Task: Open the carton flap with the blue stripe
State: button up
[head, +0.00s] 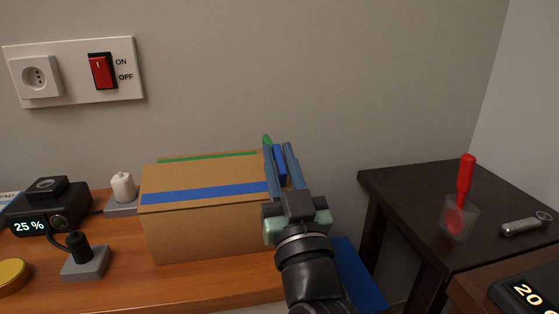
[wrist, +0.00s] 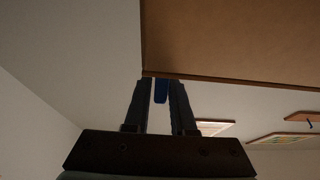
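The brown carton (head: 205,230) stands on the wooden table. Its top flap with the blue stripe (head: 205,193) lies flat and closed. Behind it shows a green stripe (head: 205,157). My gripper (head: 279,152) is at the carton's right end, its fingers pointing up past the top edge. A blue tab (head: 280,163) sits between the fingers. A small green piece (head: 266,140) shows behind the left finger.
A black device (head: 47,207), a white plug (head: 122,187), a grey block with a black knob (head: 84,261) and a gold lid (head: 11,276) are left of the carton. A dark side table (head: 405,188) at right holds a red-handled tool (head: 466,180) in a clear cup.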

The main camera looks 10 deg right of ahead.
jog(key=shift+o, duration=1.3)
jog(key=b+v, duration=0.2)
jog(key=v, duration=1.1)
